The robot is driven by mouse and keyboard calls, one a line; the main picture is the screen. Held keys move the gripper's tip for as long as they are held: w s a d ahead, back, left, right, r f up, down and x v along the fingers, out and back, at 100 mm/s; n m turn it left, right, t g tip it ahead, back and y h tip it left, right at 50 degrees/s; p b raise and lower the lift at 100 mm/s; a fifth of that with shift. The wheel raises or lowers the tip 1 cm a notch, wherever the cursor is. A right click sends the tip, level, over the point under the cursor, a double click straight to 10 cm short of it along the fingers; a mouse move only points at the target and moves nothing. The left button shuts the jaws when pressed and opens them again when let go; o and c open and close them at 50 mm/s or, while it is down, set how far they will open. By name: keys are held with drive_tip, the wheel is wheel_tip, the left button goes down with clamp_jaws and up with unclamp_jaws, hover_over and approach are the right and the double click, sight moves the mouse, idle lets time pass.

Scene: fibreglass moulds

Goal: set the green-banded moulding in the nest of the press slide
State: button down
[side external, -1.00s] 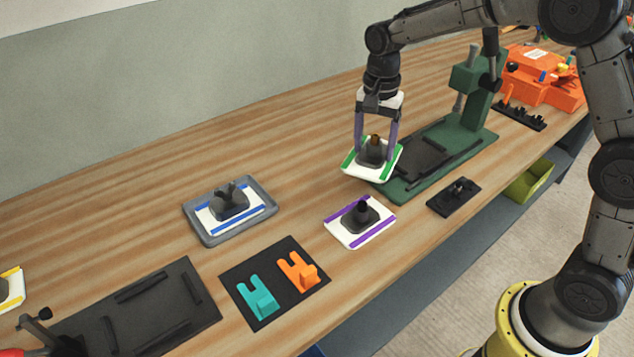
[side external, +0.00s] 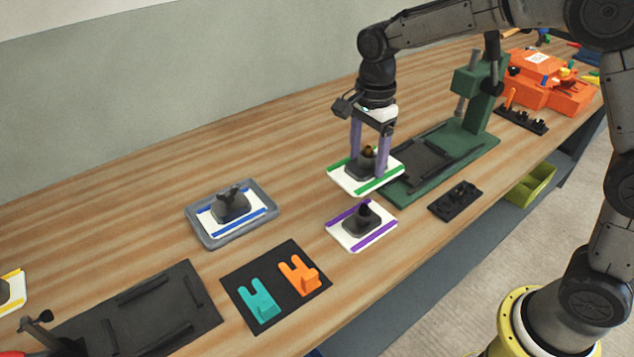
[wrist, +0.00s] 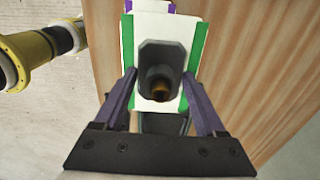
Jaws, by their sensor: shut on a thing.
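The green-banded moulding (side external: 345,179) is a white plate with green edge strips and a dark grey raised block with a brownish top. My gripper (side external: 369,165) is shut on its block and holds it above the table, near the left end of the green press (side external: 470,134). In the wrist view the moulding (wrist: 198,45) lies between the two purple fingers of my gripper (wrist: 160,92). The press slide's nest (side external: 425,160) is a dark plate with raised bars on the green base, to the right of the moulding. It looks empty.
A purple-banded moulding (side external: 378,235) lies just in front of the held one. A blue-banded moulding (side external: 232,207) sits in a grey tray (side external: 207,236). A black mat (side external: 245,276) holds teal and orange pieces. A black rack (side external: 455,202) stands by the front edge.

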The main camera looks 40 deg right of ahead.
drive_tip(key=w+a+f, duration=0.1)
drive_tip(key=w+f, duration=0.3)
drive_tip(key=w, duration=0.4)
approach(317, 186)
drive_tip(key=shift+s+d+f, duration=0.1)
drive_tip(key=shift+s+f, duration=0.5)
drive_tip(key=shift+s, duration=0.1)
drive_tip(key=shift+w+f, duration=0.5)
drive_tip(key=shift+f, duration=0.1)
drive_tip(key=shift+w+f, duration=0.15)
drive_tip(key=shift+f, duration=0.65)
drive_tip(key=shift+w+f, duration=0.1)
drive_tip(key=shift+f, duration=0.65)
drive_tip(key=shift+f, duration=0.2)
unclamp_jaws()
drive_tip(key=shift+f, duration=0.1)
